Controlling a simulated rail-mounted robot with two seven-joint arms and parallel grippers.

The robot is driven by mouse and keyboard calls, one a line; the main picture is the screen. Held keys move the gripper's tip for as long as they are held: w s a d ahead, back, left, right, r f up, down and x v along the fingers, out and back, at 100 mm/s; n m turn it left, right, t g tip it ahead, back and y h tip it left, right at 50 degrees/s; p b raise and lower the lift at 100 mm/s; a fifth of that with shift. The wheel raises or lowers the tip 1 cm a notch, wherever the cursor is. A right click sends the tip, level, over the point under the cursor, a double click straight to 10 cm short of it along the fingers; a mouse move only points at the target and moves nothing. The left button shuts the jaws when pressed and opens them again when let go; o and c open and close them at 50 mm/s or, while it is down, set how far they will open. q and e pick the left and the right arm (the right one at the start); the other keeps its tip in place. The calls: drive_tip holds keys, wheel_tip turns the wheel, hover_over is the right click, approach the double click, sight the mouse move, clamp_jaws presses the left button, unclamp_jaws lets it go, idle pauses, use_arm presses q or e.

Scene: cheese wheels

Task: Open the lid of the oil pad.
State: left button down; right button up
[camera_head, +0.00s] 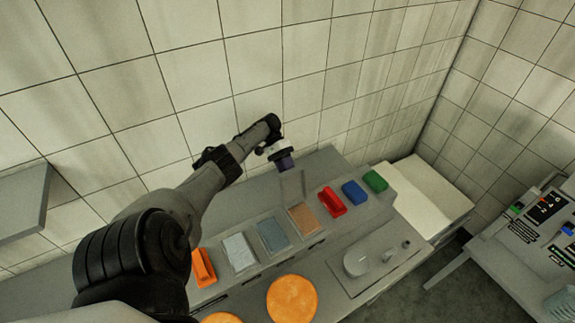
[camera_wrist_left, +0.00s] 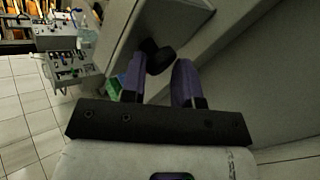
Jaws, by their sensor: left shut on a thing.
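The brown pad (camera_head: 303,218) sits in the row on the counter, its brown surface exposed. A thin grey lid (camera_head: 292,186) stands raised at its back edge, roughly upright. My left gripper (camera_head: 286,163), with purple fingers, is at the top of this lid. In the left wrist view, the gripper (camera_wrist_left: 158,72) is shut on a dark knob (camera_wrist_left: 156,52) beside a grey panel. The fingers partly hide the knob. No label shows which pad is the oil one. My right gripper is not in view.
Beside the brown pad are a blue-grey pad (camera_head: 273,235) and a red block (camera_head: 332,202). Blue (camera_head: 354,191) and green (camera_head: 375,181) blocks lie farther right. An orange cheese wheel (camera_head: 292,299) is at the front. The tiled wall (camera_head: 305,92) rises close behind my left gripper.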

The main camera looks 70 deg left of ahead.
use_arm(q)
drive_tip(key=shift+s+d+f, duration=0.15)
drive_tip(key=shift+d+f, duration=0.1)
drive_tip(key=shift+f, duration=0.45)
drive_tip(key=c, duration=1.2)
unclamp_jaws()
drive_tip(key=shift+s, duration=0.1)
drive_tip(key=o, duration=0.4)
drive_tip(key=shift+d, duration=0.2)
drive_tip(key=shift+a, duration=0.1)
drive_tip(key=shift+b+v, duration=2.4)
drive_tip(key=shift+v, duration=1.5)
drive_tip(key=shift+r, duration=0.15)
